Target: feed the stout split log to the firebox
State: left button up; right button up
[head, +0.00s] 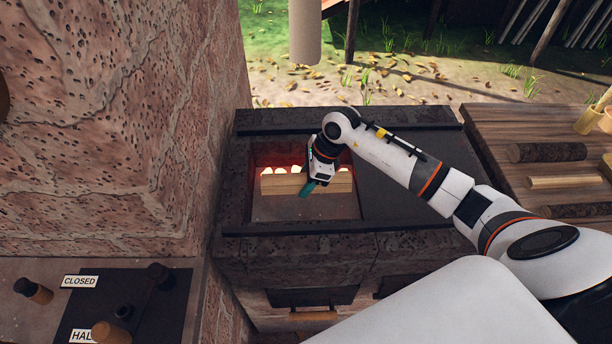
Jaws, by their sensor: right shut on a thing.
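The firebox opening (300,207) is a square hole in the top of the dark stone stove, with a red glow and bright spots at its far side. My right gripper (309,188) reaches over the opening from the right, pointing down, shut on a pale split log (335,184). The log lies crosswise, roughly level, at the opening in front of the glow. The gripper hides part of its middle. I cannot tell whether the log touches the firebox. My left gripper is not in view.
A wooden table (500,125) at the right holds a dark bark log (545,152), a pale split piece (567,182) and another dark log (580,210). A rough stone wall (110,130) stands close on the left. Knobs and a "CLOSED" label (80,281) are at the lower left.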

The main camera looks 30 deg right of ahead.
jog(key=o, duration=1.2)
jog(key=b+v, duration=0.1)
jog(key=v, duration=1.1)
jog(key=shift+f, duration=0.1)
